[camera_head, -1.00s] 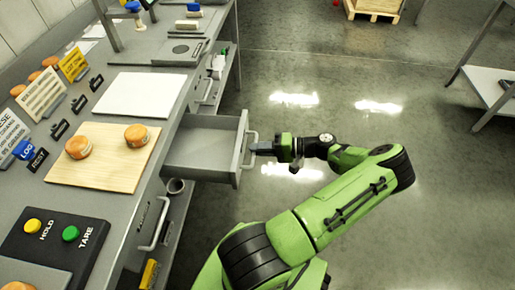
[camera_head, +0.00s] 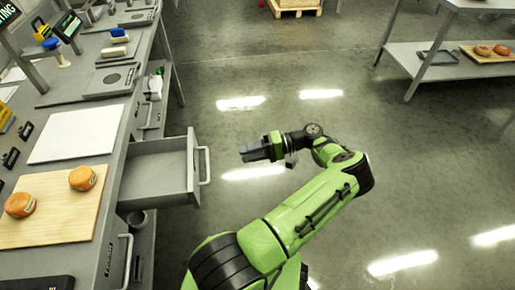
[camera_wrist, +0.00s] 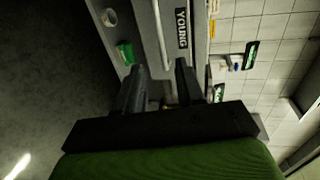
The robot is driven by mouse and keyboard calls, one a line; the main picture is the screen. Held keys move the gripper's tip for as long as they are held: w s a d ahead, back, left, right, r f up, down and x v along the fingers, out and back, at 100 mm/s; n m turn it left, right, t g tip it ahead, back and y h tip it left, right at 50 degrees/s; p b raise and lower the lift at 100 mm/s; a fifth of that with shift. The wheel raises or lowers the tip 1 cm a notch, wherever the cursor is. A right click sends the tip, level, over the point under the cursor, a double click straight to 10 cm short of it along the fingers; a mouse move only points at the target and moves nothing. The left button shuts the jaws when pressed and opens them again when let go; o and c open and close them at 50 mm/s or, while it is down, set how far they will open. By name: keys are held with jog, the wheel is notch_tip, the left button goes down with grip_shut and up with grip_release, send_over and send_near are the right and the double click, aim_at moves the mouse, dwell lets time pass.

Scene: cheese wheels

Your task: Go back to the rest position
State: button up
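My green arm reaches over the open floor in the head view. My gripper (camera_head: 252,151) is to the right of the open drawer (camera_head: 160,173) and clear of its handle (camera_head: 204,166). In the wrist view the two dark fingers of my gripper (camera_wrist: 160,80) stand apart with nothing held between them. The drawer is pulled out of the grey bench and its visible inside looks empty.
A wooden board (camera_head: 58,218) with two orange cheese wheels lies on the bench (camera_head: 118,110), beside a white sheet (camera_head: 76,134). A shelf (camera_head: 445,57) stands at the upper right and a pallet (camera_head: 296,6) at the back. Floor right of the drawer is free.

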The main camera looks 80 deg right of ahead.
jog(key=v, duration=0.3)
jog(key=shift+s, duration=0.2)
dwell(0.4)
